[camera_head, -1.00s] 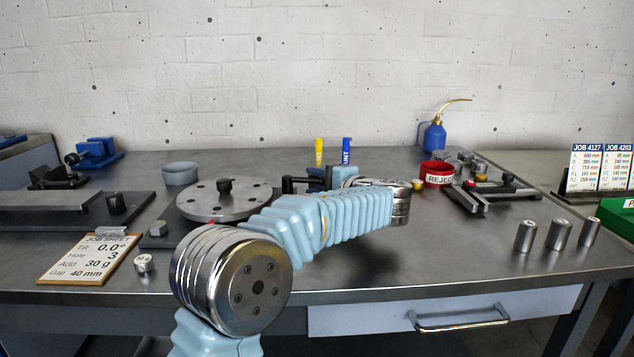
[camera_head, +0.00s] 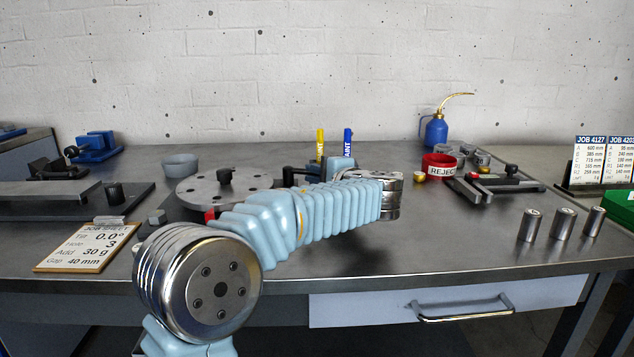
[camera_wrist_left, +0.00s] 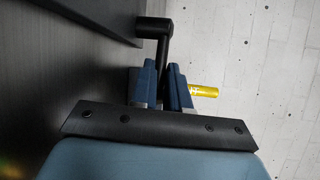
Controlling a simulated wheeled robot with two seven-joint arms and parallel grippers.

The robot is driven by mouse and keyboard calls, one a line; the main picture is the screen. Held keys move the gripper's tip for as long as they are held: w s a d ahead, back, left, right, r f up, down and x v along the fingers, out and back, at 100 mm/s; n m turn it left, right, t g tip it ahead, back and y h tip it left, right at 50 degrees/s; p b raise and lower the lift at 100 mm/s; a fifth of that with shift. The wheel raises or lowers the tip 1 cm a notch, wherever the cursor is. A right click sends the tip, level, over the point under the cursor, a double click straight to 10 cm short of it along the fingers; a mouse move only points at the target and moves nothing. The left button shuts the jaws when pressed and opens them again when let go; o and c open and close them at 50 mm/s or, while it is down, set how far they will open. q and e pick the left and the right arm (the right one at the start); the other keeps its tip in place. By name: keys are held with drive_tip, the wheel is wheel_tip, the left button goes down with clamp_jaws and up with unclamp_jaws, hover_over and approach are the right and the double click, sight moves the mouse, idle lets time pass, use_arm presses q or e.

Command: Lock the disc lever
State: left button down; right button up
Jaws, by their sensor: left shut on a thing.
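The disc (camera_head: 235,190) is a grey metal plate with holes and a black centre knob, lying flat on a dark base at the left middle of the bench. The black disc lever (camera_head: 288,176) stands at its right side, and its bar runs right to my left gripper (camera_head: 314,170). In the left wrist view the lever (camera_wrist_left: 153,27) shows a round black end and a bar running down between the blue fingers of my left gripper (camera_wrist_left: 162,82), which are shut on it. My forearm hides the disc's front right edge. My right gripper is not in view.
A job sheet (camera_head: 88,246) lies at the front left. Yellow (camera_head: 320,146) and blue (camera_head: 347,143) markers stand behind the gripper. A red reject bin (camera_head: 438,167) and several metal weights (camera_head: 563,224) are at the right.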

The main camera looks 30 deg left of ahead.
use_arm(q)
drive_tip(key=shift+s+f+m+t+h+b, duration=0.4)
drive_tip(key=shift+s+m+t+h+b, duration=0.35)
drive_tip(key=shift+t+b, duration=0.5)
drive_tip(key=shift+s+r+m+t+h+b, duration=0.2)
drive_tip(key=shift+m+t+h+b, duration=0.3)
drive_tip(key=shift+m, duration=0.25)
drive_tip(key=shift+r, duration=0.15)
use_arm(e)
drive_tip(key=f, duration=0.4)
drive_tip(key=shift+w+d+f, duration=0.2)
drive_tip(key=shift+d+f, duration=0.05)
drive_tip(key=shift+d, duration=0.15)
use_arm(q)
drive_tip(key=c, duration=1.1)
unclamp_jaws()
drive_tip(key=v, duration=1.3)
drive_tip(key=shift+s+d+r, duration=0.15)
drive_tip(key=shift+s+d, duration=0.1)
drive_tip(key=shift+d, duration=0.05)
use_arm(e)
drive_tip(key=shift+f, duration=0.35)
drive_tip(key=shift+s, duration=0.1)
